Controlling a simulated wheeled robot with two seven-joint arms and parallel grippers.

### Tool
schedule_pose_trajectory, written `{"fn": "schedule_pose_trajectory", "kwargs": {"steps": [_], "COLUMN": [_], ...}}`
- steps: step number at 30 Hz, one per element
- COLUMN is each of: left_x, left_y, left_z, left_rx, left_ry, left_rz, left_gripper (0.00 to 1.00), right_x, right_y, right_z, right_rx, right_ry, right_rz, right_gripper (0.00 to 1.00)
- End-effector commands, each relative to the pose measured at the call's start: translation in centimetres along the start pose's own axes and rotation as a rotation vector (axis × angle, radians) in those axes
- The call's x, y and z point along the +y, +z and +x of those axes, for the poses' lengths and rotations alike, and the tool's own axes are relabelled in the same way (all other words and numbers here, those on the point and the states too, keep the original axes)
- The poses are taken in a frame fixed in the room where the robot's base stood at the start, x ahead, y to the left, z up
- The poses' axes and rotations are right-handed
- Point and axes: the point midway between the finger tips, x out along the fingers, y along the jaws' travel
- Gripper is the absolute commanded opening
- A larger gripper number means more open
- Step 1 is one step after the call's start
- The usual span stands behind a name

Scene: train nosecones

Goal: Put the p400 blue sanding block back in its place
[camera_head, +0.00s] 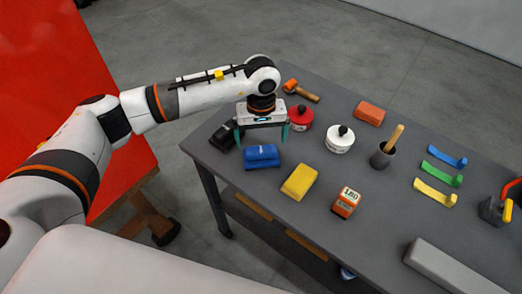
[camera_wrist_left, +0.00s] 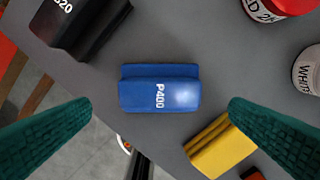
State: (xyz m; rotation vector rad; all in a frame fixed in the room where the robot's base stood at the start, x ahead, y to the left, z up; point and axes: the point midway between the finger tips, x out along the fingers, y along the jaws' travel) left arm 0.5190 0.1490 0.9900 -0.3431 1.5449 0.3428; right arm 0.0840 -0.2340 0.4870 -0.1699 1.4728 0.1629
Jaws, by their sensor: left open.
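The blue P400 sanding block (camera_head: 262,157) lies on the grey table near its front left edge. In the left wrist view the blue block (camera_wrist_left: 160,88) sits centred between and beyond my fingertips, with its white P400 label showing. My left gripper (camera_head: 262,138) is open and points down above and just behind the block, not touching it as far as I can see. Its two green fingers (camera_wrist_left: 160,108) are spread wide in the wrist view, with nothing between them. My right gripper is not in view.
A black block (camera_head: 223,137) lies left of the blue one and a yellow block (camera_head: 299,182) right of it. An orange 180 block (camera_head: 346,202), red tin (camera_head: 300,117), white tin (camera_head: 340,139), hammer (camera_head: 301,91) and cup (camera_head: 382,155) stand around on the table (camera_head: 300,240).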

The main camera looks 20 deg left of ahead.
Motion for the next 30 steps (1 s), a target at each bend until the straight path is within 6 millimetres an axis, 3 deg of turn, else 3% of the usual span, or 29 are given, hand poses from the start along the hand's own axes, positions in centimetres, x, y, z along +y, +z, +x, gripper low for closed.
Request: {"fn": "schedule_pose_trajectory", "kwargs": {"steps": [6, 10, 30], "left_x": [0.0, 0.0, 0.0], "left_y": [0.1, 0.0, 0.0], "left_z": [-3.6, -4.7, -5.0], "left_rx": [-0.004, -0.002, 0.0], "left_ry": [-0.002, 0.0, 0.0], "left_rz": [0.0, 0.0, 0.0], "left_gripper": [1.0, 1.0, 1.0], "right_x": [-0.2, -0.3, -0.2], "right_y": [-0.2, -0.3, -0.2], "right_z": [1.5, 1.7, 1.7], "right_rx": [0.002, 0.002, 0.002], "right_ry": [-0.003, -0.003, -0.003], "right_rz": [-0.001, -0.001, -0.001], "right_gripper": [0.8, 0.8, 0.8]}}
